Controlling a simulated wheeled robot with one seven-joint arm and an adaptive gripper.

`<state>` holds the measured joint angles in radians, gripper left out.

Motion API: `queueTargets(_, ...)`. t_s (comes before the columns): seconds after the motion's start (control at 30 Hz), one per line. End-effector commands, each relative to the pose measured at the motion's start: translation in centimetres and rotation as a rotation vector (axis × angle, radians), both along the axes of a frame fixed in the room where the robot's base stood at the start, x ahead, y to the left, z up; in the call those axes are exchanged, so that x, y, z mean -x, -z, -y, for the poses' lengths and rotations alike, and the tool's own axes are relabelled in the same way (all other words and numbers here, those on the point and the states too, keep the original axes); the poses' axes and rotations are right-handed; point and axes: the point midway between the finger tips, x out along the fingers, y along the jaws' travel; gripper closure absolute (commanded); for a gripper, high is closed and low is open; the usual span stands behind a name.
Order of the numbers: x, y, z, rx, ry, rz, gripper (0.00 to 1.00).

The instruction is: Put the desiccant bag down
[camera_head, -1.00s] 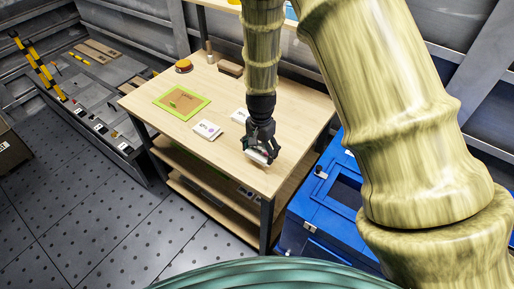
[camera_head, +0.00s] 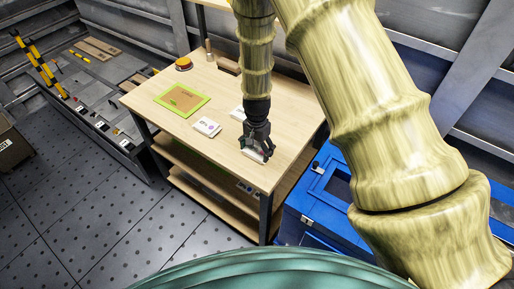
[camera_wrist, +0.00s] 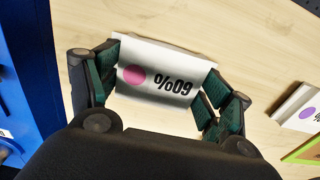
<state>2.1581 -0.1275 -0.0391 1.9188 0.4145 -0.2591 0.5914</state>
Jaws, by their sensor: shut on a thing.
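In the head view my gripper (camera_head: 257,150) holds the bag (camera_head: 253,155) low over the front right part of the wooden table (camera_head: 205,165). I cannot tell whether the bag touches the tabletop.
Two similar white packets lie on the table, one nearer (camera_head: 207,127) and one partly behind my gripper (camera_head: 238,114). A green-edged board (camera_head: 182,99) lies further left. A blue cabinet (camera_head: 315,205) stands right of the table.

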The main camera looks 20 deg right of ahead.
Motion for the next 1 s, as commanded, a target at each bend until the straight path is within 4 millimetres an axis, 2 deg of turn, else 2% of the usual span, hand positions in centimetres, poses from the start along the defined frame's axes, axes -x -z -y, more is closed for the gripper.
queueTargets(0.17, 0.0, 0.3, 0.0, 0.0, 0.0, 0.0, 0.49)
queueTargets(0.2, 0.0, 0.3, 0.0, 0.0, 0.0, 0.0, 0.17)
queueTargets(0.3, 0.0, 0.3, 0.0, 0.0, 0.0, 0.0, 0.0)
queueTargets(0.7, 0.0, 0.1, 0.0, 0.001, 0.0, 0.001, 0.0)
queueTargets(0.87, -0.1, -0.6, 0.0, 0.0, 0.0, 0.003, 0.0)
queueTargets(1.0, -0.1, -2.0, 0.0, 0.001, 0.0, 0.002, 0.0)
